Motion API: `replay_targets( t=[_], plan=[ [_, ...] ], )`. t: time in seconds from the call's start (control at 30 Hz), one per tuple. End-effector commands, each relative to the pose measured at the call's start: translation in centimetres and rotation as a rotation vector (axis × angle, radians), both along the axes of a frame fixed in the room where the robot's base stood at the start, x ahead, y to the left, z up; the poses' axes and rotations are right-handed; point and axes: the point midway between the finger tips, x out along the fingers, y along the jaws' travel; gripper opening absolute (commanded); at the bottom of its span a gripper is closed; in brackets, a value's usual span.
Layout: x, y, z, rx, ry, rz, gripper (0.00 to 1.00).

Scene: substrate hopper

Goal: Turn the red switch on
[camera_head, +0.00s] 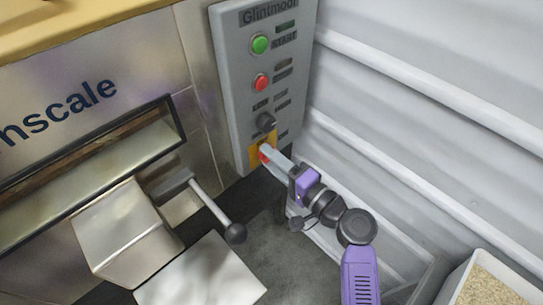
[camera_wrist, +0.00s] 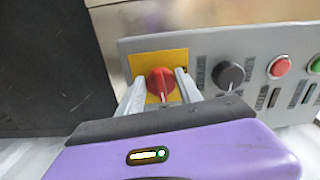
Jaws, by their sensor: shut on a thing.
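The red switch (camera_wrist: 160,84) is a round rotary knob with a pale pointer line on a yellow plate (camera_wrist: 142,62), low on the grey control panel. In the head view the switch (camera_head: 264,155) shows only partly behind my gripper (camera_head: 268,153). In the wrist view the two fingers of my gripper (camera_wrist: 160,90) stand on either side of the knob, closed on it. The knob's pointer line runs down and slightly right in that view.
Above the switch on the panel (camera_head: 233,99) are a black knob (camera_head: 265,122), a red button (camera_head: 261,83) and a green button (camera_head: 260,43). A lever with a black ball (camera_head: 235,233) juts out left of my arm. A corrugated wall (camera_head: 430,100) stands close on the right.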

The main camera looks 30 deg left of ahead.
Motion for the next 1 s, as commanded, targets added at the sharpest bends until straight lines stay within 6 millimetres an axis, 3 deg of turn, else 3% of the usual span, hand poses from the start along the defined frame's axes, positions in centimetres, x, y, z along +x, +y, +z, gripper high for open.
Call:
replay_targets(
  t=[0.3, 0.83, 0.87, 0.93, 1.0],
  plan=[
    [0.01, -0.10, -0.06, 0.035, 0.107, -0.002, 0.01],
    [0.04, -0.13, -0.10, 0.042, 0.126, -0.002, 0.01],
    [0.04, -0.13, -0.10, 0.042, 0.126, -0.003, 0.47],
    [0.04, -0.11, -0.09, 0.042, 0.126, -0.002, 0.61],
    [0.03, -0.09, -0.06, 0.043, 0.125, -0.002, 0.62]
  ],
)
